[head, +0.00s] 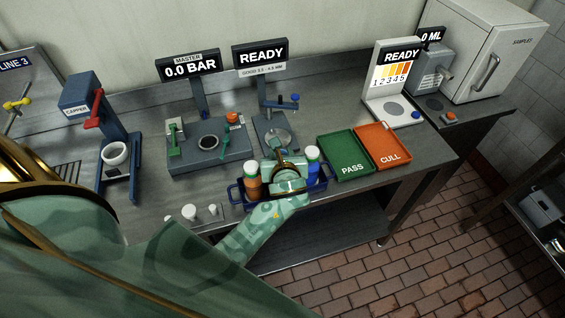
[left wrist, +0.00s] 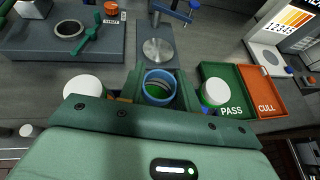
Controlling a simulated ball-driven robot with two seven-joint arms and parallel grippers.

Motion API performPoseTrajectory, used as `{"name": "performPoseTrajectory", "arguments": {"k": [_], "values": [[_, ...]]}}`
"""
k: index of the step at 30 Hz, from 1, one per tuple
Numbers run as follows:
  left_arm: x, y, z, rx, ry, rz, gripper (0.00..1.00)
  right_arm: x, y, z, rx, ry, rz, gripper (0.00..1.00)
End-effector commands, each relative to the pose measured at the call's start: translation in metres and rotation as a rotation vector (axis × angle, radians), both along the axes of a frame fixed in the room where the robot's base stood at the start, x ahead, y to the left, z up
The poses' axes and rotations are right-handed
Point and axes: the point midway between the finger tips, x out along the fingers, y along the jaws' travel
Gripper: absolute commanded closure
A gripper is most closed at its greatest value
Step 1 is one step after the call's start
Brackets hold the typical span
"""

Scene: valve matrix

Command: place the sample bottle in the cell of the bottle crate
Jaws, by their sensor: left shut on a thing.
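The blue bottle crate (head: 236,193) stands at the front edge of the bench in the head view. An orange bottle (head: 253,186) and a blue bottle (head: 312,160), both with white caps, stand in it at left and right. My left gripper (head: 287,170) is over the crate's middle, between these bottles. In the left wrist view the gripper (left wrist: 161,92) is shut on the sample bottle (left wrist: 159,87), seen from above as a blue ring with green inside. The bottle's lower part and the cell beneath are hidden, so I cannot tell how deep it sits. My right gripper is not in view.
The green PASS tray (head: 345,158) and orange CULL tray (head: 384,145) lie right of the crate. A grey fixture (head: 208,148) and a round-plate stand (head: 275,133) are behind it.

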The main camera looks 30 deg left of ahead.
Motion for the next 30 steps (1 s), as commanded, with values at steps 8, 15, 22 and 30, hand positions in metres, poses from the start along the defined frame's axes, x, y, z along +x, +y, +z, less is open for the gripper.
{"name": "performPoseTrajectory", "arguments": {"k": [8, 15, 22, 30], "values": [[0.008, 0.001, -0.031, 0.002, 0.002, -0.001, 1.0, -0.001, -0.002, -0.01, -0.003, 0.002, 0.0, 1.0], [0.008, 0.001, -0.038, 0.001, -0.002, -0.001, 1.0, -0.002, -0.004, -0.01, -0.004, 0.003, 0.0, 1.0], [0.008, 0.001, -0.042, 0.0, 0.0, -0.001, 0.64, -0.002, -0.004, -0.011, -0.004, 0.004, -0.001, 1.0], [0.007, 0.001, -0.041, 0.0, 0.0, -0.001, 0.45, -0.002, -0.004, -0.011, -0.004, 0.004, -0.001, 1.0]]}}
